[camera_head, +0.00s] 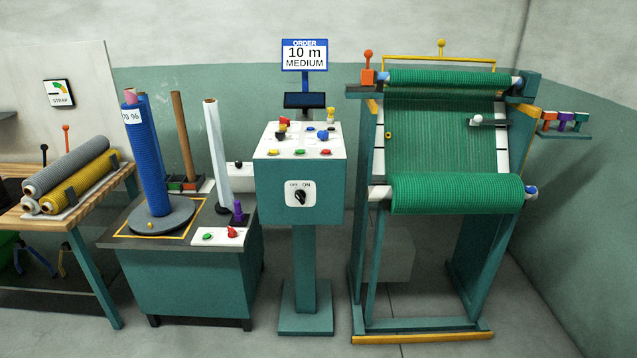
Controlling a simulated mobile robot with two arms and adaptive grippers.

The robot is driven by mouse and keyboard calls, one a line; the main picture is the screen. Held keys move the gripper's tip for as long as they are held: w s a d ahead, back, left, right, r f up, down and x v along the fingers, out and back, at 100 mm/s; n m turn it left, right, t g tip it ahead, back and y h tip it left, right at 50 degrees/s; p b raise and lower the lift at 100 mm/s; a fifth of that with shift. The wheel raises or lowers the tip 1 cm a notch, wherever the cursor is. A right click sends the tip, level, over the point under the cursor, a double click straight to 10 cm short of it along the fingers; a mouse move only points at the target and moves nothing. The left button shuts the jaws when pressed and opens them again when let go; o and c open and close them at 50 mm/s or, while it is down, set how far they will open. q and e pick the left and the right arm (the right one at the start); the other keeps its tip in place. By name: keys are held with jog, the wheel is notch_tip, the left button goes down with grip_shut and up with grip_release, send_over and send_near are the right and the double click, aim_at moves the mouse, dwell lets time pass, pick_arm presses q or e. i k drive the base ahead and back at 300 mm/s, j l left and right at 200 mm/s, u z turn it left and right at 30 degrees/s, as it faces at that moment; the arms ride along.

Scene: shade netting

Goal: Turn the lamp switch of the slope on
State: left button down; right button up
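A black rotary knob (300,198) sits on a white plate marked OFF and ON, on the front of the teal control console (299,223). The knob seems turned toward the ON side, but it is too small to be sure. To the right stands a teal frame (360,265) with green netting running over its sloped face (435,135). A small white knob or lever (476,119) shows at the right of that slope. I see no label naming a lamp, and no lit lamp on the slope. Neither of my grippers is in view.
The console top carries several coloured buttons and knobs, below a sign (304,56) reading ORDER 10 m MEDIUM. Left of it is a wrapping station (185,285) with a blue roll (150,165). A wooden table (90,200) holds several rolls. Floor in front is clear.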

aim_at(300, 195)
jog(key=i+l, duration=0.25)
jog(key=i, duration=0.25)
jog(key=i+l, duration=0.2)
jog(key=i, duration=0.3)
jog(key=i+l, duration=0.25)
jog(key=i, duration=0.25)
